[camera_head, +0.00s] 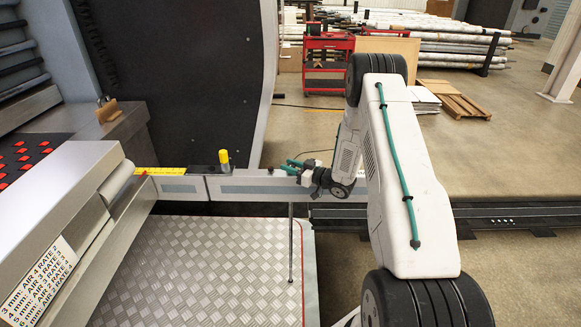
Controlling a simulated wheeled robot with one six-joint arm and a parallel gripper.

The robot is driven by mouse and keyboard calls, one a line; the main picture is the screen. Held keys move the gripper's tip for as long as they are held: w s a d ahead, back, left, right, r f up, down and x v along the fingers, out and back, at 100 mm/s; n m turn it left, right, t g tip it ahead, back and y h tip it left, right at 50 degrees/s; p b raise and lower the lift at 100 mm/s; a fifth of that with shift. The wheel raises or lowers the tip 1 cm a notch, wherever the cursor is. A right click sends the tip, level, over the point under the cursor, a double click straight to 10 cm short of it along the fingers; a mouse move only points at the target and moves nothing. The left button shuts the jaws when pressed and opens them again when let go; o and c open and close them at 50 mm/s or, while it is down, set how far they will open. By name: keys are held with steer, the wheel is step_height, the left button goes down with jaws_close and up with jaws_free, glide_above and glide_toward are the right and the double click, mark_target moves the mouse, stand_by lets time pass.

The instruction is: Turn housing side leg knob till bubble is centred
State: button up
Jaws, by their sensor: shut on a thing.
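My gripper (291,165), with teal fingers, is at the right part of the long grey beam, just above its top face. It is shut on the leg knob, which the fingers and wrist mostly hide. A thin upright leg (290,245) runs from the beam below my gripper down to the tread plate. A yellow strip (160,171) lies along the beam's left end; I cannot tell whether it is the level. No bubble can be made out at this size.
The grey beam (240,188) carries a yellow-capped post (224,158) on a dark block, left of my gripper. A dark curved housing panel (185,75) stands behind. Tread plate (190,265) lies below. A red trolley (328,65) and a pallet (463,107) stand on open floor beyond.

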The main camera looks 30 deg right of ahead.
steer(key=o, duration=1)
steer(key=v, duration=0.7)
steer(key=shift+s+d, duration=0.25)
steer(key=shift+s, duration=0.1)
